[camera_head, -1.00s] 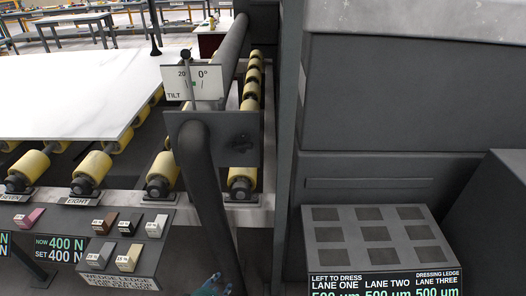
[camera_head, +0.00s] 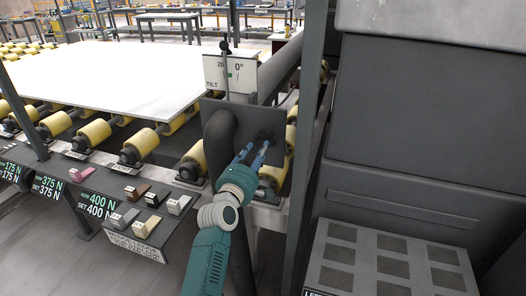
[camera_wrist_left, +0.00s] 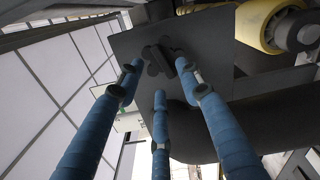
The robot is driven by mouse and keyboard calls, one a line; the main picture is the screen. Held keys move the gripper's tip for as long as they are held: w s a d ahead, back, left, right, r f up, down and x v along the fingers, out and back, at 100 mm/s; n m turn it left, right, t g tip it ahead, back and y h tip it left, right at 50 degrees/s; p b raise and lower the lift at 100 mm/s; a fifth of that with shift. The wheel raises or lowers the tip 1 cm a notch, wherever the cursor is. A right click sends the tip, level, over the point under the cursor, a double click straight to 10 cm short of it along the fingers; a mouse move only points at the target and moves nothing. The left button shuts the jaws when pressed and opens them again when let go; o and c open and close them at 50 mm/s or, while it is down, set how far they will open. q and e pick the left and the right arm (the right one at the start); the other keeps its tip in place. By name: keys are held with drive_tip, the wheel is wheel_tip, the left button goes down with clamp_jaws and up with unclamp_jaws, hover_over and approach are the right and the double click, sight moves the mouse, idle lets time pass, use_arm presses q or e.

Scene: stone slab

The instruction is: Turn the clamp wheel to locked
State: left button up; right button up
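The clamp wheel (camera_head: 265,136) is a small dark lobed knob on the face of a grey plate (camera_head: 218,107), below the tilt gauge. It also shows in the left wrist view (camera_wrist_left: 157,60), straight ahead of the fingers. My left gripper (camera_head: 256,149) has blue fingers that reach up to the wheel from below. In the left wrist view its three fingers (camera_wrist_left: 159,78) are spread apart, with tips around and just short of the knob or at its edge; contact cannot be told. The fingers partly hide the wheel in the head view. My right gripper is not in view.
A white tilt gauge (camera_head: 229,73) reading 0° stands above the plate. A thick dark pipe (camera_head: 219,132) runs down beside my left arm. A white slab (camera_head: 110,75) lies on yellow rollers at left. A dark upright post (camera_head: 308,120) and a large grey cabinet (camera_head: 420,130) stand at right.

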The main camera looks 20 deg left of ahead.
sight(267, 139)
use_arm(q)
drive_tip(key=w+b, duration=0.2)
drive_tip(key=w, duration=0.2)
drive_tip(key=shift+w+d, duration=0.15)
drive_tip(key=shift+w, duration=0.15)
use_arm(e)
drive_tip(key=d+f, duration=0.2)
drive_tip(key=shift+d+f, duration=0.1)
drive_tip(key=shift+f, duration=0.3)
use_arm(q)
drive_tip(key=shift+c, duration=0.2)
